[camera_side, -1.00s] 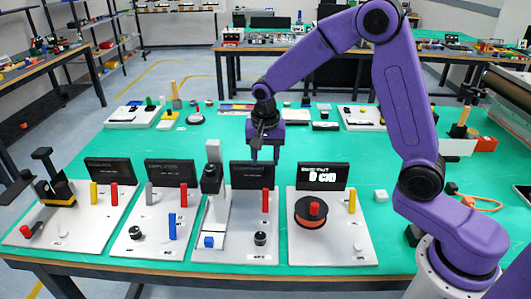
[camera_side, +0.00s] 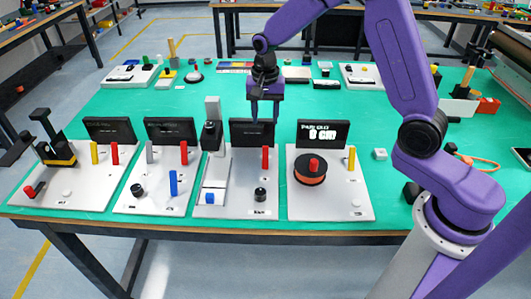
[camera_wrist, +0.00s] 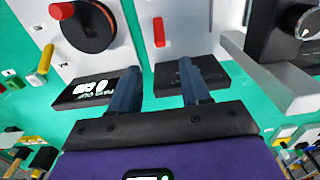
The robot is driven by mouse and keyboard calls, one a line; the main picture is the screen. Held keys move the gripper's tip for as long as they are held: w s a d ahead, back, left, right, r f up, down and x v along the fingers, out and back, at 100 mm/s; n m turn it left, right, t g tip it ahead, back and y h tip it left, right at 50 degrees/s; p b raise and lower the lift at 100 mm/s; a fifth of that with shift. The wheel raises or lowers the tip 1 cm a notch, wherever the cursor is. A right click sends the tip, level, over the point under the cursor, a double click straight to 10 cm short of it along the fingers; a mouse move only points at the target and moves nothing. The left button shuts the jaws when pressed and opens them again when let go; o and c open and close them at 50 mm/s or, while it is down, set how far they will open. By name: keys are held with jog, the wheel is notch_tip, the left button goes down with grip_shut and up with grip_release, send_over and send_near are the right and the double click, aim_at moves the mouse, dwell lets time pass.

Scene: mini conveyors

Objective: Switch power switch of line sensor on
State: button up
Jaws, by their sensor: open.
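Four grey panels with black displays and coloured switches stand in a row; their small labels are unreadable, so I cannot tell which one is the line sensor. The third panel (camera_side: 237,178) has a red lever (camera_side: 265,158), a black knob (camera_side: 260,194), a blue block (camera_side: 209,198) and a grey column with a black head (camera_side: 212,133). The right panel has a yellow lever (camera_side: 351,158) and an orange-black reel (camera_side: 310,172). My gripper (camera_side: 264,115) is open and empty at the third panel's display (camera_side: 252,132). In the wrist view my gripper (camera_wrist: 158,75) has its fingers apart near two displays; the red lever (camera_wrist: 158,32) is beyond.
The second panel has a blue lever (camera_side: 173,182) and a red lever (camera_side: 184,152). The left panel carries a black-yellow device (camera_side: 58,155). A white cube (camera_side: 380,154) lies to the right.

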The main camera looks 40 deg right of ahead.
aim_at(265, 156)
notch_tip(265, 156, down, 16)
jog(key=shift+r, duration=0.25)
jog(key=shift+c, duration=0.3)
grip_shut()
